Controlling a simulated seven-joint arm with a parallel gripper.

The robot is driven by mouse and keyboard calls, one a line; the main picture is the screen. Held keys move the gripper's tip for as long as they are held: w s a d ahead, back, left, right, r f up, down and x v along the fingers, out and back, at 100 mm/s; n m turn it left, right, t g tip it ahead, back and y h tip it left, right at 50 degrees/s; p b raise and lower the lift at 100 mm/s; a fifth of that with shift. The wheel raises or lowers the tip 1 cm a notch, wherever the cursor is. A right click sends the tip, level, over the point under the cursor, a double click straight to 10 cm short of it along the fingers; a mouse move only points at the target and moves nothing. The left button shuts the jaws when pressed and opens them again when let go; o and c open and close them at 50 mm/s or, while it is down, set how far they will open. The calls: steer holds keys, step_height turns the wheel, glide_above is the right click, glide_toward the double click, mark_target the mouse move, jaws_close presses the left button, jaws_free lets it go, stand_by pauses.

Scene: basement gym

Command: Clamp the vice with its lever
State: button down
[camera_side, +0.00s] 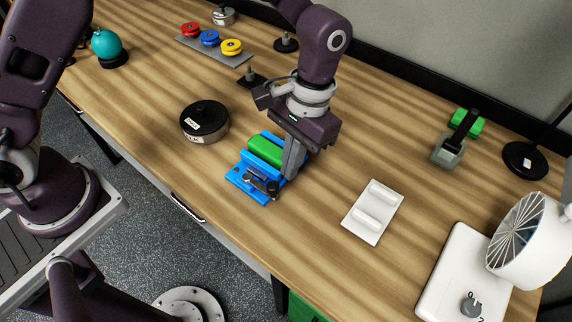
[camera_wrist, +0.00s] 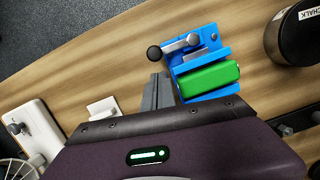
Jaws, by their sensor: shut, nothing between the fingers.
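The blue vice (camera_side: 236,177) stands on the wooden bench with a green block (camera_side: 265,150) between its jaws. In the wrist view the vice (camera_wrist: 206,37) and the green block (camera_wrist: 208,79) also show. I cannot tell whether both jaws touch the block. The grey lever (camera_wrist: 180,45) ends in a black knob (camera_wrist: 153,52), and the knob (camera_side: 272,188) sits at the vice's near end in the side view. My gripper (camera_side: 290,176) is shut and empty, pointing down beside the vice, close to the knob. Its fingers (camera_wrist: 158,90) appear apart from the knob in the wrist view.
A round black-lidded chalk tin (camera_side: 205,120) stands left of the vice. A white plate with two bars (camera_side: 373,212) lies to the right, with a white fan (camera_side: 530,235) beyond. Colored discs (camera_side: 210,38) sit at the back. Bare bench lies between.

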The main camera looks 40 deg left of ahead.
steer(key=shift+s, duration=0.6)
steer(key=shift+s, duration=0.1)
